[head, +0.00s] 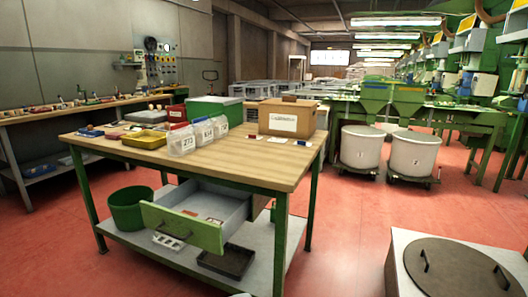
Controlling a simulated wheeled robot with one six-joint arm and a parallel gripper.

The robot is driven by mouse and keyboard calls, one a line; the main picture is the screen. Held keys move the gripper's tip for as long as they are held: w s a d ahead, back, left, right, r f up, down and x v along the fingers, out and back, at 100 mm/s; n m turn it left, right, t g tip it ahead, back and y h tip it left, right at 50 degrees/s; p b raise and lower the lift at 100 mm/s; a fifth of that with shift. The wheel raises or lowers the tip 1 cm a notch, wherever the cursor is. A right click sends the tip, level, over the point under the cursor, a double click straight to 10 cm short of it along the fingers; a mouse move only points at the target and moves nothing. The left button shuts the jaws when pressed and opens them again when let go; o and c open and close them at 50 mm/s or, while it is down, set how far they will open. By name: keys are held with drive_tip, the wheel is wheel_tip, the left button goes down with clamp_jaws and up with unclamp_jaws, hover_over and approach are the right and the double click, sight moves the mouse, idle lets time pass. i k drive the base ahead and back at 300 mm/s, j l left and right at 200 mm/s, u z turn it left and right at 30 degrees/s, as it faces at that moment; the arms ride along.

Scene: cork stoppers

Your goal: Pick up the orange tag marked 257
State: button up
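I cannot make out an orange tag marked 257 anywhere. A wooden-topped table (215,166) with green legs stands in front of me. On it are clear bags with white number labels; the left bag (181,141) seems to read 273, and the others are too small to read surely. Small pale tags or cards (279,139) lie on the top near a cardboard box (288,117). The table's drawer (181,228) is pulled open and holds small reddish and white items (214,220), too small to identify. My gripper is not in view.
The open drawer juts out towards me. A green bin (131,207) and a black tray (226,261) sit on the lower shelf. A lidded drum (455,268) stands at the lower right. White tubs (361,149) stand behind. Red floor is clear between table and drum.

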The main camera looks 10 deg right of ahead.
sight(190, 213)
drive_tip(key=i+z, duration=0.15)
drive_tip(key=i, duration=0.4)
drive_tip(key=i+j+z, duration=0.2)
drive_tip(key=i, duration=0.35)
drive_tip(key=i+z, duration=0.15)
drive_tip(key=i, duration=0.45)
drive_tip(key=i+j+z, duration=0.2)
drive_tip(key=i, duration=0.3)
drive_tip(key=k+j, duration=0.25)
drive_tip(key=j, duration=0.2)
drive_tip(key=k+j, duration=0.55)
drive_tip(key=j, duration=0.3)
drive_tip(key=z, duration=0.15)
drive_tip(key=l+u, duration=0.15)
drive_tip(key=l, duration=0.15)
drive_tip(key=u, duration=0.35)
